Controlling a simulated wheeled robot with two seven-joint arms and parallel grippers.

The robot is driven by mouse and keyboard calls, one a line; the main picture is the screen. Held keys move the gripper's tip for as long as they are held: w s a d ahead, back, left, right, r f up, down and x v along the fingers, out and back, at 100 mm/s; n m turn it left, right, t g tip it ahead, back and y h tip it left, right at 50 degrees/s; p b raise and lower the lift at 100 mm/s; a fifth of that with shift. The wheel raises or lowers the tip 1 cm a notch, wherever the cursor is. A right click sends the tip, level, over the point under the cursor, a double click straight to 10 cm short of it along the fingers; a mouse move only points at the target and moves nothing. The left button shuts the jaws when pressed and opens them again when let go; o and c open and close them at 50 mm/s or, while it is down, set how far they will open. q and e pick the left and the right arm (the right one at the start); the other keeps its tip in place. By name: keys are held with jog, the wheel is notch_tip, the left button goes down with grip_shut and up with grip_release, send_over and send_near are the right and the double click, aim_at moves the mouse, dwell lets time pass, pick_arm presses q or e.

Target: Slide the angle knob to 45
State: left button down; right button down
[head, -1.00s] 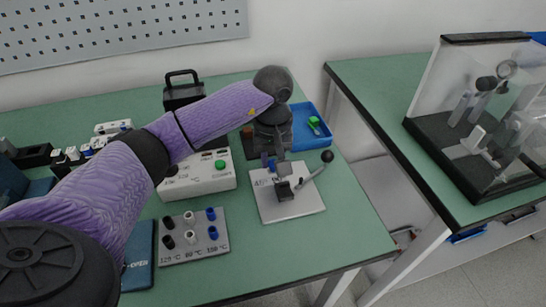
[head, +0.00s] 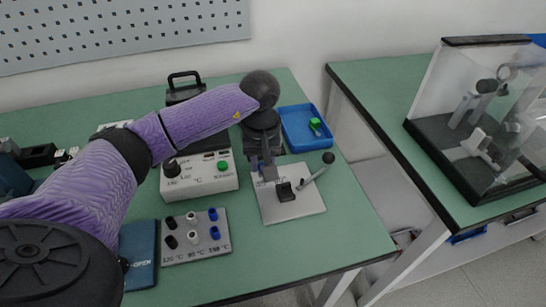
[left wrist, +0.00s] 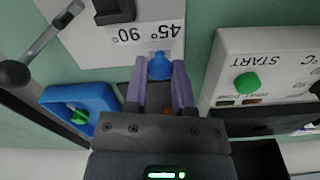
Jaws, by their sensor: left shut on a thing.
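A light angle plate (head: 300,207) lies on the green table in the head view, with a black block (head: 284,191) and a lever ending in a dark ball (head: 328,158). In the left wrist view the plate's "90°" and "45°" labels (left wrist: 150,34) appear upside down. A blue knob (left wrist: 160,67) sits at the plate's edge beside the "45°" label. My left gripper (left wrist: 159,78) is shut on the blue knob, one finger on each side. In the head view the gripper (head: 264,170) is at the plate's upper left corner. My right gripper is not in view.
A white control box (head: 200,178) with a green START button stands left of the plate. A blue tray (head: 296,122) with a green item lies behind. A plate of black, white and blue knobs (head: 190,255) lies at front left. Table right of the angle plate is clear.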

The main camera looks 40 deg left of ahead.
pick_arm(q)
jog(key=shift+s, duration=0.1)
jog(key=shift+c, duration=2.2)
grip_release()
jog(key=shift+s+a, duration=0.1)
jog(key=shift+a, duration=0.1)
jog(key=shift+r, duration=0.1)
notch_tip(320, 180, up, 9)
jog(key=p, duration=0.3)
jog(key=shift+r, duration=0.4)
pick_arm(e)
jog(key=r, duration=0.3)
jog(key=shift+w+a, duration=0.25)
